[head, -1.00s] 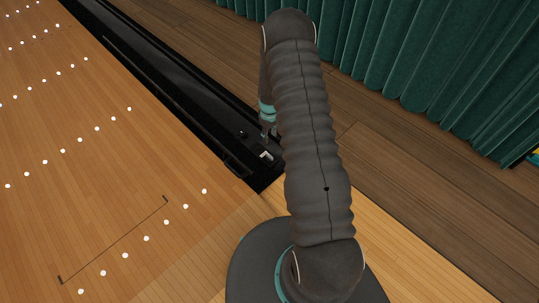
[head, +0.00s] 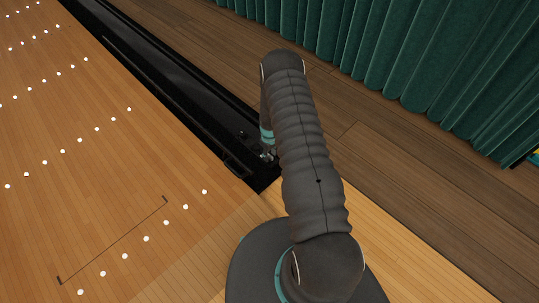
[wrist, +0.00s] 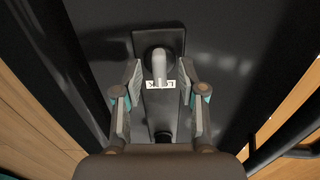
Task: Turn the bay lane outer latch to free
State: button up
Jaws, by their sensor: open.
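The outer latch (wrist: 159,64) shows in the wrist view as a light grey lever on a dark plate (wrist: 144,42). A white label (wrist: 171,85) lies under the lever, with the letters L and K showing and its middle covered by the lever. My gripper (wrist: 160,78) is open, with one finger on each side of the lever; I cannot tell whether either finger touches it. In the head view my gripper (head: 267,154) is low over the near end of the black gutter, partly behind my arm. The latch cannot be made out there.
The black gutter (head: 165,75) runs from upper left to the middle, with a raised edge along the lane. The wooden lane (head: 90,150) with white dots lies to the left. Bare wooden floor (head: 400,160) lies to the right, below a green curtain (head: 400,50).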

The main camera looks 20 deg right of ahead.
jog(key=shift+f, duration=0.2)
grip_shut()
